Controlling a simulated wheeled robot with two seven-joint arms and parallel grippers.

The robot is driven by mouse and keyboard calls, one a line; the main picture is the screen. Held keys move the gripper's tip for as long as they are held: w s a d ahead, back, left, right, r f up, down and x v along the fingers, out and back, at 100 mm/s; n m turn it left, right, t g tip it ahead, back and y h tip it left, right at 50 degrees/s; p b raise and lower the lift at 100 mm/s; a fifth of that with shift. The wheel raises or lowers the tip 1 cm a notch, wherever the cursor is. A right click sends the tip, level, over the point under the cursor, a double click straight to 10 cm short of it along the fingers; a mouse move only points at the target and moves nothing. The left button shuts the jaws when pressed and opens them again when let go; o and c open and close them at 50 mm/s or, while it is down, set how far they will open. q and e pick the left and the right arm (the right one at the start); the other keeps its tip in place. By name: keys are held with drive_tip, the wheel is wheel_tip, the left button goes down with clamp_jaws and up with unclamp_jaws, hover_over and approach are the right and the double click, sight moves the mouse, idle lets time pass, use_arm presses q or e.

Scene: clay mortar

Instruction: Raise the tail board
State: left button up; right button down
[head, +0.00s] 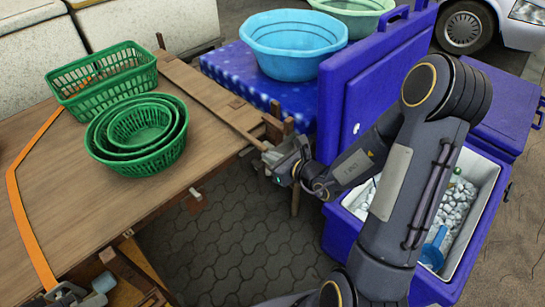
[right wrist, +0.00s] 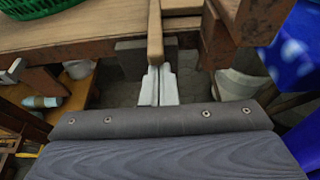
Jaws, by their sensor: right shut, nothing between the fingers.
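The wooden tail board (head: 197,88) appears as a long plank along the right edge of the wooden bed (head: 60,180), lying about level with it. A narrow wooden bar (head: 240,124) runs over it towards my right gripper (head: 272,157). My right gripper is shut and empty at the bar's near end. In the right wrist view its closed fingers (right wrist: 158,86) point at the end of the wooden bar (right wrist: 155,38); I cannot tell whether they touch. A grey part at the lower left edge looks like my left gripper (head: 78,297), mostly cut off.
Green baskets (head: 105,78) and nested green bowls (head: 140,132) stand on the bed beside an orange strap (head: 30,225). A blue table (head: 240,78) with a blue basin (head: 293,42) stands behind. An open blue cooler (head: 345,235) of ice is at right. Paving (head: 235,235) below is clear.

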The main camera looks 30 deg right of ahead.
drive_tip(key=shift+r, duration=0.15)
drive_tip(key=shift+r+m+y+p, duration=0.45)
drive_tip(key=shift+r+p, duration=0.3)
drive_tip(key=shift+p, duration=0.5)
drive_tip(key=shift+w+d+r+m+y+p, duration=0.2)
drive_tip(key=shift+d+r+m+y+p, duration=0.35)
drive_tip(key=shift+r+m+p, duration=0.85)
drive_tip(key=shift+w+d+r+m+y+p, duration=0.15)
drive_tip(key=shift+d+r+m+y+p, duration=0.45)
drive_tip(key=shift+p, duration=1.55)
drive_tip(key=shift+w+d+r+m+y+p, duration=0.25)
drive_tip(key=shift+d+r+m+p, duration=0.2)
drive_tip(key=shift+r+m+p, duration=0.95)
drive_tip(key=shift+f+n+p, duration=0.2)
drive_tip(key=shift+n+p, duration=0.2)
drive_tip(key=shift+n, duration=0.15)
